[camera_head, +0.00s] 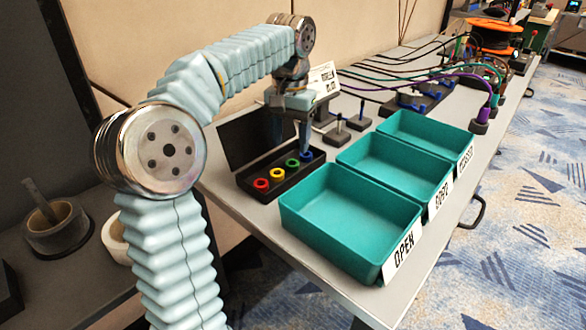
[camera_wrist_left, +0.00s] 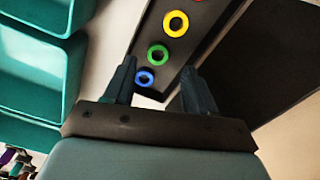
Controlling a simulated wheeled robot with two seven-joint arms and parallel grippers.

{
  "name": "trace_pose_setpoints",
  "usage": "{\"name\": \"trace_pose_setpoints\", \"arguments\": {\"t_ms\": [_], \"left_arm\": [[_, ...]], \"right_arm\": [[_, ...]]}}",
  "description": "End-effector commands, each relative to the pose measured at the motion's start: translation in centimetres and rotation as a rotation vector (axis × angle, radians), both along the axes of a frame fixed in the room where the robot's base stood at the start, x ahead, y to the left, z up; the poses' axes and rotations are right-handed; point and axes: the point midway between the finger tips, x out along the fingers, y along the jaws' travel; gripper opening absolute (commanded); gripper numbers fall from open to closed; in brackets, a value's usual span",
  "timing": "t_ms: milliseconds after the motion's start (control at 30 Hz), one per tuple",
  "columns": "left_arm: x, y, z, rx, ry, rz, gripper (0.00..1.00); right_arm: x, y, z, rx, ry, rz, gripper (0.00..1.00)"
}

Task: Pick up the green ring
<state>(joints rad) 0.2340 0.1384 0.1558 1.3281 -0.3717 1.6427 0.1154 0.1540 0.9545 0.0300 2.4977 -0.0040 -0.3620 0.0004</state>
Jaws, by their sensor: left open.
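The green ring (camera_head: 292,163) sits in a black open case (camera_head: 262,190), in a row between a yellow ring (camera_head: 277,175) and a blue ring (camera_head: 306,156). In the left wrist view the green ring (camera_wrist_left: 158,55) lies beyond the fingertips, and the blue ring (camera_wrist_left: 145,77) shows between them. My left gripper (camera_head: 289,136) is above the case, pointing down, open and empty. In the left wrist view its two fingers (camera_wrist_left: 160,78) stand apart. My right gripper is not in view.
A red ring (camera_head: 261,184) is at the row's near end. The case's raised lid (camera_head: 245,135) stands behind it. Teal trays (camera_head: 335,245) with labels line the table's right side. Small blocks with posts (camera_head: 337,135) and cables lie farther back.

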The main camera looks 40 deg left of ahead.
Motion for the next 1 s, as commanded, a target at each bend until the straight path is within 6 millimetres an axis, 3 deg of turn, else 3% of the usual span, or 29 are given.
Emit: {"name": "trace_pose_setpoints", "arguments": {"t_ms": [400,667,1000], "left_arm": [[0.1,0.2,-5.3,-0.001,0.001,0.001,0.56],[0.1,0.2,-5.4,-0.001,-0.001,0.0,0.54],[0.1,0.2,-5.4,-0.001,0.0,0.0,0.05]], "right_arm": [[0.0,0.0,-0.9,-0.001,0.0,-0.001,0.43],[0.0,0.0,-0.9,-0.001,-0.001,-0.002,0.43],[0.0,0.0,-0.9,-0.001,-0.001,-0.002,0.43]]}}
